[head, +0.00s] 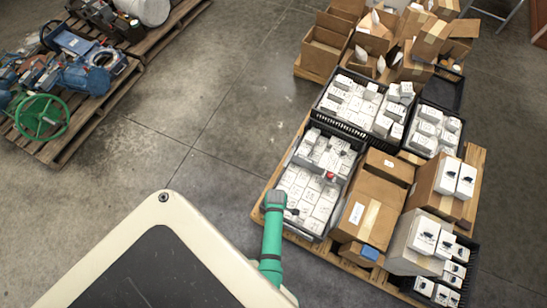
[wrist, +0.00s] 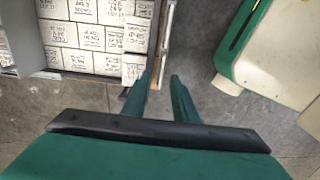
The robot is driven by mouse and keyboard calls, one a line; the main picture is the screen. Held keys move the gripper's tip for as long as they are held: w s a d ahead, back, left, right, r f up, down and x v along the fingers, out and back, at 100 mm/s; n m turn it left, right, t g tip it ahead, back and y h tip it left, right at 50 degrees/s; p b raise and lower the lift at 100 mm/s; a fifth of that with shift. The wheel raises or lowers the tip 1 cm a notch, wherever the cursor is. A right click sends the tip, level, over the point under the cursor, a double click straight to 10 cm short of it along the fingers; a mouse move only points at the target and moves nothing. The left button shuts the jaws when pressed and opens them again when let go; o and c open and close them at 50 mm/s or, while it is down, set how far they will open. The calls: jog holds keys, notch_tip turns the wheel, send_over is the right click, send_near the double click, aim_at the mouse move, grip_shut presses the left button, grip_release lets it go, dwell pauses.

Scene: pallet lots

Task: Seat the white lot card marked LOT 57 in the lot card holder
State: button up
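My gripper (wrist: 160,78) shows in the wrist view with its two green fingers apart and nothing visible between them. It is above the pallet's edge, beside rows of white printed boxes (wrist: 92,36). In the head view my green arm reaches toward the pallet's near left side, and the fingers cannot be made out there. I cannot pick out a card marked LOT 57 or a lot card holder in either view. The print on the white boxes is too small to read surely.
A wooden pallet (head: 262,196) carries black crates (head: 343,128) of white boxes and brown cartons (head: 352,215). A blue item (head: 370,252) is on a carton. Open cartons (head: 325,44) stand behind. Another pallet (head: 92,122) holds machine parts at left. Concrete floor (head: 215,110) between is clear.

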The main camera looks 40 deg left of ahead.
jog(key=shift+s+a+f, duration=0.1)
jog(key=shift+s+f, duration=0.05)
jog(key=shift+f, duration=1.3)
jog(key=shift+s+a+f, duration=0.1)
jog(key=shift+f, duration=1.3)
grip_shut()
